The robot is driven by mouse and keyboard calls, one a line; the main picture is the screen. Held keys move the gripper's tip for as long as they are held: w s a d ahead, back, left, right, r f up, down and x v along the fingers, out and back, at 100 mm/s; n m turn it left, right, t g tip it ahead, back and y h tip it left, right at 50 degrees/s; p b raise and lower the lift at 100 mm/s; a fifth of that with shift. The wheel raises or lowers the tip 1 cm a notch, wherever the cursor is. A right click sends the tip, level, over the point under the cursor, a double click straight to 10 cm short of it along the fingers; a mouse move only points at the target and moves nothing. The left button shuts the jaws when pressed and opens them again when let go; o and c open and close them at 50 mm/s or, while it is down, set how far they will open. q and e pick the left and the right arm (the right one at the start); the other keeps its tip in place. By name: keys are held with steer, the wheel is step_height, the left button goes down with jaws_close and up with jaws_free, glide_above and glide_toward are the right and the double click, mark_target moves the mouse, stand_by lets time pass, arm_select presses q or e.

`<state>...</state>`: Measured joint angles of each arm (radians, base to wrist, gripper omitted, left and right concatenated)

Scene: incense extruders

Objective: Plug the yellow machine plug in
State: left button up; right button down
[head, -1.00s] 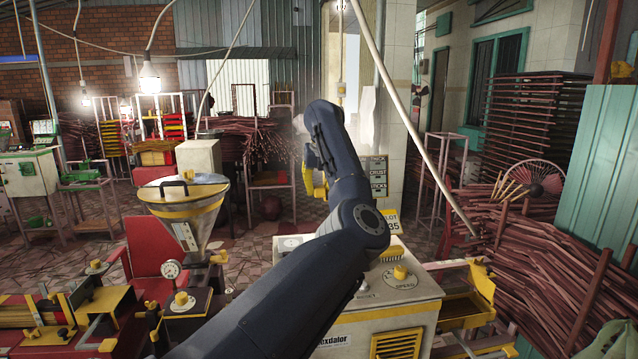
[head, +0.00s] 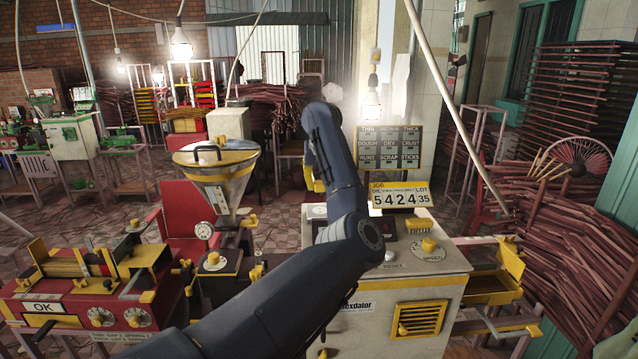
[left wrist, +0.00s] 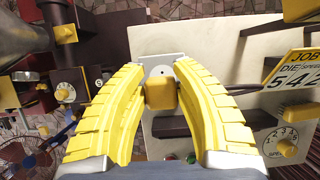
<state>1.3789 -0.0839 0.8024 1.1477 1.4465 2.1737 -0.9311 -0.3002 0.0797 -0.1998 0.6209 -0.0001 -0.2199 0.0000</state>
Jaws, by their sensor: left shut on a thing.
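My left gripper (head: 314,178) is mostly hidden behind my dark arm in the head view, above the back left of the cream machine (head: 400,290). In the left wrist view its yellow fingers (left wrist: 160,88) are shut on a small yellow block (left wrist: 160,93), which looks like the plug. A pale plate (left wrist: 162,66) with a small dark hole lies just beyond the block. I cannot tell whether block and plate touch. A dark cable (left wrist: 250,89) shows right of the fingers. My right gripper is not in view.
A job board (head: 400,198) and a word panel (head: 388,150) stand at the cream machine's back. A red machine (head: 75,300) sits at front left. Stick piles fill the right side.

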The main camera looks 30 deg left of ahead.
mark_target(320, 207)
arm_select(q)
steer(key=shift+f, duration=0.15)
steer(key=shift+f, duration=2.7)
steer(key=shift+f, duration=0.65)
stand_by(0.6)
steer(key=o, duration=1.1)
steer(key=shift+o, duration=0.2)
steer(key=v, duration=1.2)
steer(key=shift+w, duration=0.1)
